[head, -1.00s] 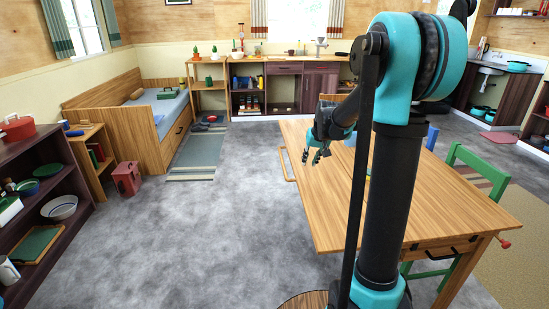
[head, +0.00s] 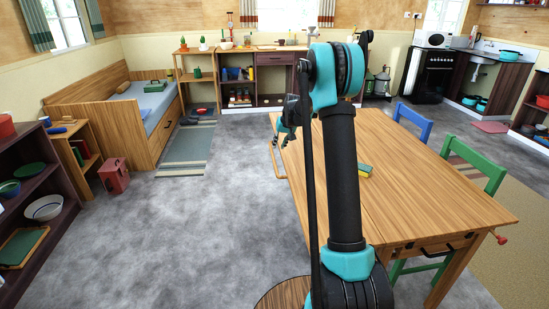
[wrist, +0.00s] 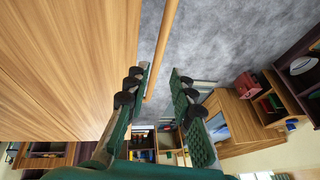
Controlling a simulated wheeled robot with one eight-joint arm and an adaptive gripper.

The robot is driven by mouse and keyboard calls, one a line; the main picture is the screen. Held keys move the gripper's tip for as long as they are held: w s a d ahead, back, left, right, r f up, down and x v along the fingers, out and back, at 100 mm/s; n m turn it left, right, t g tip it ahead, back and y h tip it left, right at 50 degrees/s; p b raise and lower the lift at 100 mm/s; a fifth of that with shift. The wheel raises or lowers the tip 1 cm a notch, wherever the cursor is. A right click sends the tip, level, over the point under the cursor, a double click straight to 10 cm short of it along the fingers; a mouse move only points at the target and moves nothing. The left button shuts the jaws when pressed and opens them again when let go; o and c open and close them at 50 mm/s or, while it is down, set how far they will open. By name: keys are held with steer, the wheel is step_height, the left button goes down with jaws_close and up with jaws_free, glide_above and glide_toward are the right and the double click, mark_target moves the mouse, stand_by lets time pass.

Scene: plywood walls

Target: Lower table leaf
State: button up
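The wooden table (head: 430,190) has a leaf (head: 317,185) along its left side, level with the rest of the top. A wooden bar (head: 277,160) runs along the leaf's left edge; it also shows in the wrist view (wrist: 163,45). My gripper (head: 284,141) is at the leaf's far left edge, near the bar, partly hidden by my arm. In the wrist view my gripper (wrist: 160,72) is open, its fingers apart and nothing clasped. The bar appears beside the left finger there; I cannot tell whether it lies between the fingers.
A blue chair (head: 412,121) and a green chair (head: 476,165) stand at the table's right. Bare grey floor (head: 200,235) lies left of the table. A red box (head: 114,176) stands by the bed.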

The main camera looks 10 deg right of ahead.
mark_target(274, 158)
steer(key=x, duration=1)
steer(key=shift+f, duration=0.15)
steer(key=shift+c, duration=0.5)
jaws_close()
